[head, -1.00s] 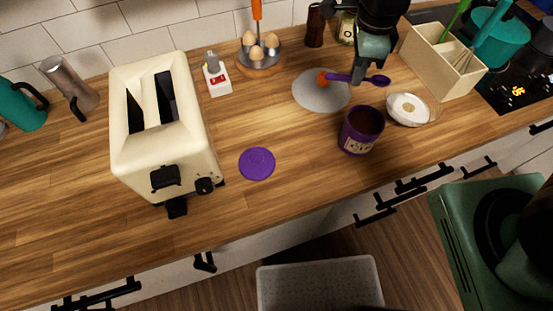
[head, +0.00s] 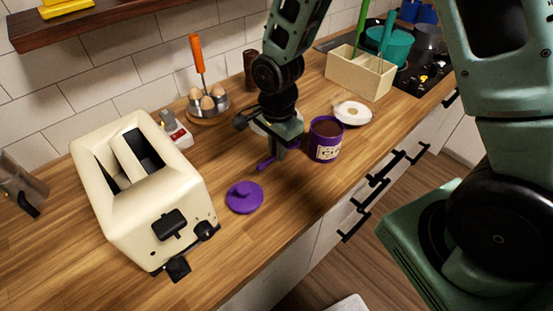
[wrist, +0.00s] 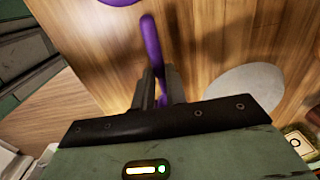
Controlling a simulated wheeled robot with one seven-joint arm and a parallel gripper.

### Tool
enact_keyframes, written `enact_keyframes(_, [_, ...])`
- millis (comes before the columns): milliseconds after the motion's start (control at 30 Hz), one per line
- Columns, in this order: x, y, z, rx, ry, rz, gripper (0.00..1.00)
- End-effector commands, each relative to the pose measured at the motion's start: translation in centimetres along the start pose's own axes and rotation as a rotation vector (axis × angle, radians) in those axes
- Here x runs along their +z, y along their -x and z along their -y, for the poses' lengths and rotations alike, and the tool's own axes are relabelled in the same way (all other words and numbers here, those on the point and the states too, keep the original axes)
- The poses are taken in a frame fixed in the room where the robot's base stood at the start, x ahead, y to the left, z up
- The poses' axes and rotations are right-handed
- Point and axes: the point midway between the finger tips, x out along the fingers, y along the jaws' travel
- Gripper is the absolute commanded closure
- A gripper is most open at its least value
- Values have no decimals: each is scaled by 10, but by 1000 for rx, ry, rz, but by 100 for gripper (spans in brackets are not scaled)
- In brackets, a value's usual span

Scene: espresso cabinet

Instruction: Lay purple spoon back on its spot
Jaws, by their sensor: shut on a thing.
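The purple spoon (head: 266,164) is in my gripper (head: 281,150). In the wrist view the spoon (wrist: 151,42) runs between the two fingers (wrist: 159,82), with one end sticking out past them. It is over the wooden counter; whether it touches the wood I cannot tell. The round grey mat (wrist: 245,88) lies to the right of the fingers in the wrist view. It is mostly hidden behind my arm in the head view. No marked spot for the spoon can be made out.
A purple lid (head: 244,198) lies in front of the gripper. An open purple canister with brown contents (head: 326,140) stands close on the right. A small white dish (head: 353,113), a cream toaster (head: 150,190), an egg stand (head: 208,105) and a utensil box (head: 360,74) stand around.

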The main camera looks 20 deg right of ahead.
Motion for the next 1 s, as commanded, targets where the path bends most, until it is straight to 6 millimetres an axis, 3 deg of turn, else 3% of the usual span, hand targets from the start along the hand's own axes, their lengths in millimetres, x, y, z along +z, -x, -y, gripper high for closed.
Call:
enact_keyframes(300, [0,-38,-1,3,0,0,100])
enact_keyframes(767, [0,-47,0,0,-1,0,100])
enact_keyframes(800, [0,-45,0,0,-1,0,76])
enact_keyframes(833, [0,-45,0,0,-1,0,67])
enact_keyframes(1000, [0,-45,0,0,-1,0,65])
